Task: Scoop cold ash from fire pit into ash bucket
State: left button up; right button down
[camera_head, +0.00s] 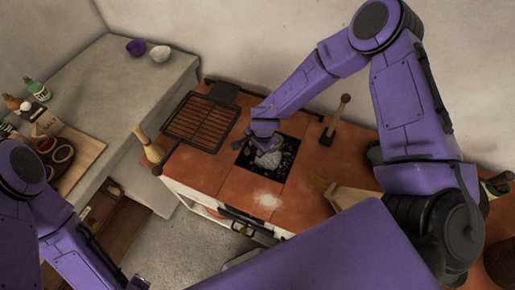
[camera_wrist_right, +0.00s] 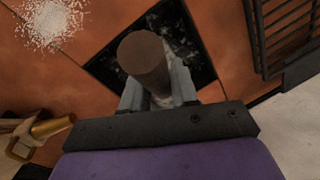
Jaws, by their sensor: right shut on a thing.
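The fire pit (camera_head: 289,150) is a dark square opening in the terracotta hearth top. A pale grey mass (camera_head: 268,160) shows in it under my right gripper (camera_head: 262,133); I cannot tell whether this is ash or a tool head. In the right wrist view the gripper (camera_wrist_right: 158,95) is shut on a brown round handle (camera_wrist_right: 143,50) over the pit (camera_wrist_right: 185,25). The tool's lower end is hidden there. A patch of pale ash (camera_head: 267,200) lies on the tiles in front of the pit. I cannot pick out the ash bucket.
A black grate (camera_head: 201,122) lies left of the pit. A whisk-like brush (camera_head: 150,148) stands at the hearth's left edge. Bottles (camera_head: 37,89) and bowls (camera_head: 159,53) are on the left counter.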

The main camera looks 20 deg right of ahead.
jog(key=shift+r+t+h, duration=0.4)
jog(key=shift+r+h, duration=0.3)
jog(key=shift+r, duration=0.6)
jog(key=shift+t+h, duration=0.4)
jog(key=shift+h, duration=0.3)
notch_tip(320, 180, up, 5)
jog(key=p, duration=0.3)
jog(key=shift+r, duration=0.2)
jog(key=shift+r+n+h, duration=0.3)
jog(key=shift+r+h, duration=0.2)
jog(key=shift+r, duration=0.8)
